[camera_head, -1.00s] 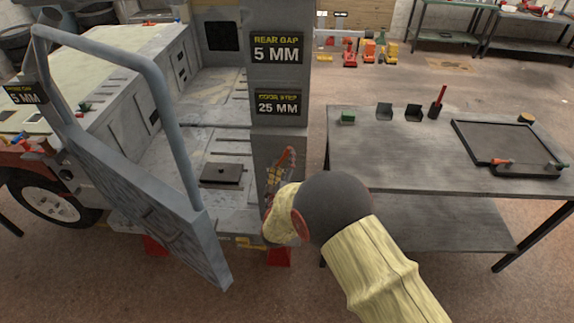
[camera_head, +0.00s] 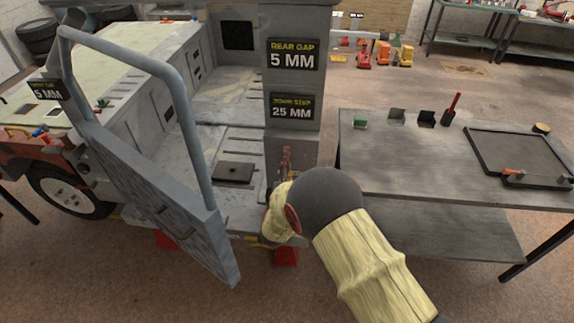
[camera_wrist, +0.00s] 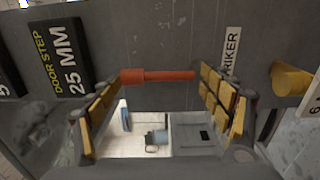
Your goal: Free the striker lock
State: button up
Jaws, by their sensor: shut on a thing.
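The striker lock's red handle (camera_wrist: 157,76) lies across the wrist view, beside a white label (camera_wrist: 231,52) whose visible letters end in "RIKER". My gripper (camera_wrist: 161,80) has a yellow-padded finger at each end of the handle and is shut on it. In the head view, the grey door post (camera_head: 305,150) stands just beyond my gripper. A small reddish part shows against the post there, above my wrist. My wrist hides most of the fingers and the lower post in that view. The lock's inner parts cannot be made out.
The grey door (camera_head: 165,205) with its tubular frame stands open at left. A steel bench (camera_head: 400,170) stands close at right, carrying a black-rimmed tray (camera_head: 490,170). A yellow cylindrical part (camera_wrist: 291,79) is close to my right finger in the wrist view.

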jog(key=shift+d+f, duration=0.1)
jog(key=shift+f, duration=0.3)
jog(key=o, duration=1.3)
jog(key=shift+w+f, duration=0.1)
jog(key=shift+o, duration=0.6)
jog(key=shift+w+f, duration=0.1)
jog(key=shift+w, duration=0.1)
jog(key=o, duration=0.3)
jog(key=shift+r, duration=0.2)
jog(key=shift+o, duration=0.2)
jog(key=shift+s, duration=0.15)
jog(key=s, duration=1.2)
jog(key=shift+a, duration=0.25)
jog(key=shift+w, duration=0.1)
